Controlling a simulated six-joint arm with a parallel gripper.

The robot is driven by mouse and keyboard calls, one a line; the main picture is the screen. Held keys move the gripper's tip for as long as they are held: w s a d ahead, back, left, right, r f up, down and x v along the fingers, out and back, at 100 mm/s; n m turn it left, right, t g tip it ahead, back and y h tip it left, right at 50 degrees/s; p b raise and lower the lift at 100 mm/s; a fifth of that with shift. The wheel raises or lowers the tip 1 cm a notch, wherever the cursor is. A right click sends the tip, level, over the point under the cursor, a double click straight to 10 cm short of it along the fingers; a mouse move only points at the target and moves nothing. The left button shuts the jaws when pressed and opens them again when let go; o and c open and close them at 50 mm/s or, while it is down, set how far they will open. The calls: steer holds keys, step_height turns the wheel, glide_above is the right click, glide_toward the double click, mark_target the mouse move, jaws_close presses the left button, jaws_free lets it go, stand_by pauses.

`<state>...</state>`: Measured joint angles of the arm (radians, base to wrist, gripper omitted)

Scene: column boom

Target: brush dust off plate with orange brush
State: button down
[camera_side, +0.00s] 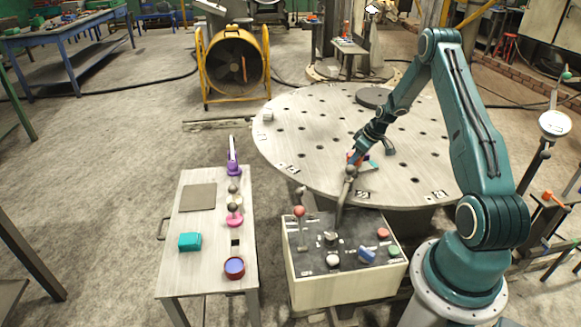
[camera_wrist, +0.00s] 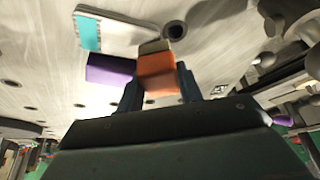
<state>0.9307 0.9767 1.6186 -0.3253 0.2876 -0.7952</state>
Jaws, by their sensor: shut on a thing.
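My gripper (camera_wrist: 158,88) is shut on the orange brush (camera_wrist: 156,72), one finger on each side of it. A teal patch (camera_wrist: 87,32) covers the plate's left end. I cannot make out separate dust. In the side view my gripper is low over the round table, with a bit of orange (camera_side: 351,157) and the teal patch (camera_side: 373,165) beside it, partly hidden by a lever.
A purple block (camera_wrist: 110,70) lies left of the brush. The round table (camera_side: 300,140) has several holes and a dark disc (camera_side: 373,97) at the back. A control box (camera_side: 345,285) with upright levers stands in front. A side table (camera_side: 200,268) holds small objects at the left.

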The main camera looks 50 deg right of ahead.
steer(key=shift+r, duration=0.15)
steer(key=shift+r, duration=2.85)
steer(key=shift+r, duration=0.1)
steer(key=shift+r, duration=1.45)
steer(key=shift+a, duration=0.1)
steer(key=w+a+r, duration=0.2)
steer(key=w+a, duration=0.2)
steer(key=a, duration=0.6)
steer(key=w+a+r, duration=0.1)
steer(key=w+a, duration=0.3)
steer(key=a, duration=0.7)
steer(key=s+a+r, duration=0.1)
steer(key=a, duration=0.8)
steer(key=s+a+r, duration=0.1)
steer(key=s+a, duration=0.1)
steer(key=a, duration=0.7)
steer(key=shift+a+r, duration=0.15)
steer(key=shift+r, duration=0.2)
